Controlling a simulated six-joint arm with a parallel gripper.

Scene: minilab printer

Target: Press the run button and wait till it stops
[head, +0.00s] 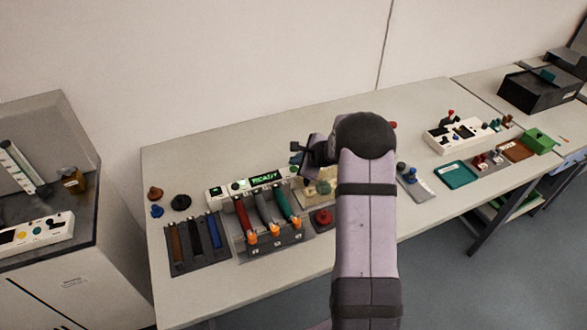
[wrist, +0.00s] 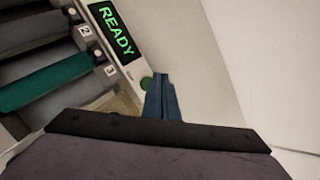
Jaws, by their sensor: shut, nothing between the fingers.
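The printer's control panel (head: 218,193) is a white strip on the table with a lit green display (head: 265,178) that reads READY. The display also shows in the wrist view (wrist: 117,32). A round green button (wrist: 146,83) sits at the panel's end, just past the display. My gripper (wrist: 162,80) is shut and empty, its blue fingertips right beside the green button in the wrist view. I cannot tell whether they touch it. In the head view my gripper (head: 298,158) is over the panel's right end, and the arm hides part of the area there.
Red, grey and green cartridges (head: 264,210) stand in a slotted holder in front of the panel. A dark rack (head: 200,245) with several coloured bars lies to its left. A red button (head: 323,217) is close to my arm. A white device (head: 455,135) and trays stand farther right.

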